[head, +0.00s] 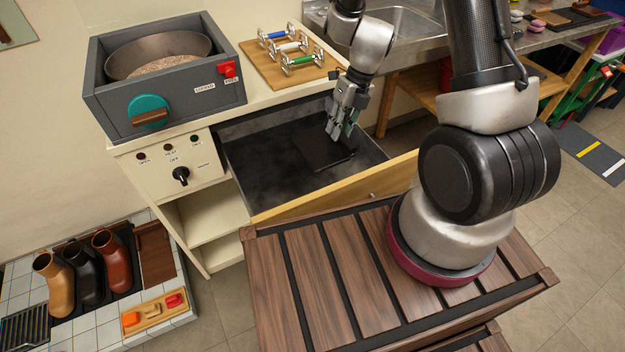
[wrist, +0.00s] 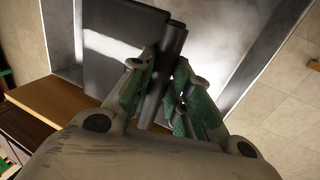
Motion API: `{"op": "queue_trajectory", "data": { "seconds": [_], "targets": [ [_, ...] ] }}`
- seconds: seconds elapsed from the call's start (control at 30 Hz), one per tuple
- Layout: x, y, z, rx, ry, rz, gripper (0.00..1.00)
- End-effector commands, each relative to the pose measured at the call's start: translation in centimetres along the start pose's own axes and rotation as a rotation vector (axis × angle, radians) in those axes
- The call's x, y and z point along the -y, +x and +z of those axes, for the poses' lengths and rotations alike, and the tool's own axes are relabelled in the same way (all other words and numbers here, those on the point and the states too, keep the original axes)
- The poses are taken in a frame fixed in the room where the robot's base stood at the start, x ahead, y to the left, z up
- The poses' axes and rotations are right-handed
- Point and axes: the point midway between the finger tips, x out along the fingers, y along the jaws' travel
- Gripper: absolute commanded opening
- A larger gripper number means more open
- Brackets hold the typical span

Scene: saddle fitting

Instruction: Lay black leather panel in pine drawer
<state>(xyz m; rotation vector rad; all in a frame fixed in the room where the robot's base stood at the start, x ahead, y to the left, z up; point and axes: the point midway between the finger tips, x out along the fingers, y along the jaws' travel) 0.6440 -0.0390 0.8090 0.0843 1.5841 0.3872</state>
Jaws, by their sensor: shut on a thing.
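The pine drawer (head: 340,187) is pulled open below the counter, with a pale wooden front and a dark grey inside. The black leather panel (head: 318,153) is a flat dark piece inside the drawer's outline, towards its right half. My gripper (head: 341,132) reaches down into the drawer and is shut on the panel's edge. In the wrist view, the panel (wrist: 120,27) shows beyond the green-padded fingers (wrist: 163,98), with a dark narrow part between them. I cannot tell whether the panel touches the drawer floor.
A grey box with a round pan (head: 160,55) stands on the counter left of the drawer. A wooden board with several coloured-handled tools (head: 290,60) lies behind it. A slatted wooden top (head: 330,270) is in front. Boots (head: 85,270) stand at lower left.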

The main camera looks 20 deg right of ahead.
Motion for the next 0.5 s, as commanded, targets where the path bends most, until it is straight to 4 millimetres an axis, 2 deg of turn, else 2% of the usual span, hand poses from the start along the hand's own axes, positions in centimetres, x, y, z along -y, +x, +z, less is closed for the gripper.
{"op": "queue_trajectory", "data": {
  "seconds": [0.5],
  "targets": [
    [2.7, 8.1, -0.6, -0.002, 0.0, 0.008, 0.0]
  ]
}}
